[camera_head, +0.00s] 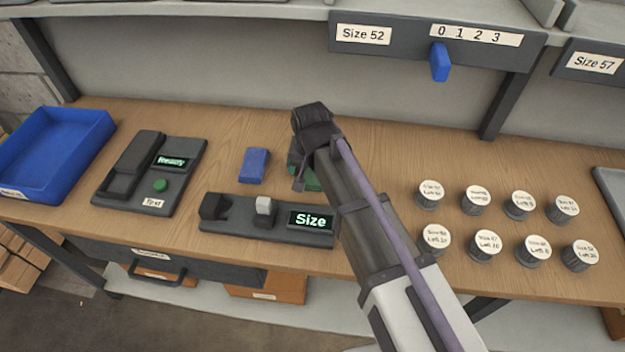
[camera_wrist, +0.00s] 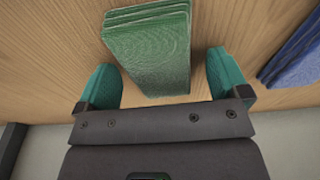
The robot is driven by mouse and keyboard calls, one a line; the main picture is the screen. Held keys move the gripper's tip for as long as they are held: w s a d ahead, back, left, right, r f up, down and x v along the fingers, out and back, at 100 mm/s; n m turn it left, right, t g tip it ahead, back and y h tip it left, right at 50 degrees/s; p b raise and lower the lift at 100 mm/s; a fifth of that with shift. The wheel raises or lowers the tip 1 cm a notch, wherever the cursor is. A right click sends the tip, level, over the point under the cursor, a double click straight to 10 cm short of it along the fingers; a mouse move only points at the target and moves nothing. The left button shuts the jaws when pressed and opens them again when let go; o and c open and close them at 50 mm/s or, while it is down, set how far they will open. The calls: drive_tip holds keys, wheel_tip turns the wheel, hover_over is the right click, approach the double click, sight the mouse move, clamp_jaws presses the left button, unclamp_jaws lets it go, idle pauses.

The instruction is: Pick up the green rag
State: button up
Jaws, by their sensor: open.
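The green rag (camera_wrist: 148,50) is a folded stack lying on the wooden bench. In the wrist view it lies between and ahead of the two teal fingertips of my gripper (camera_wrist: 164,82), with a gap on each side. My gripper is open and empty. In the head view my gripper and arm hide most of the rag; a small green patch of it (camera_head: 312,181) shows beside the arm. A folded blue rag (camera_head: 254,165) lies to its left in the head view, and at the right edge of the wrist view (camera_wrist: 292,55).
A grey device with a "Size" display (camera_head: 267,220) stands in front of the rags. A "Ready" device (camera_head: 150,172) and a blue tray (camera_head: 58,150) are at left. Several labelled cylinders (camera_head: 477,200) stand at right. A shelf with a blue lever (camera_head: 440,62) overhangs the back.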

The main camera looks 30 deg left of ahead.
sight(312, 169)
drive_tip(key=shift+r, duration=0.15)
drive_tip(key=shift+c, duration=0.2)
drive_tip(key=c, duration=1)
drive_tip(key=shift+o, duration=0.2)
drive_tip(key=shift+r+p, duration=0.5)
drive_tip(key=shift+p, duration=0.15)
wheel_tip(312, 169, up, 3)
drive_tip(key=p, duration=0.3)
drive_tip(key=shift+r, duration=0.1)
drive_tip(key=w+d, duration=0.2)
drive_tip(key=d, duration=0.3)
drive_tip(key=w+d, duration=0.3)
drive_tip(key=d, duration=0.3)
drive_tip(key=w+d, duration=0.2)
drive_tip(key=d, duration=0.3)
drive_tip(key=shift+w+d+f, duration=0.2)
drive_tip(key=shift+w+f, duration=0.15)
drive_tip(key=shift+w, duration=0.05)
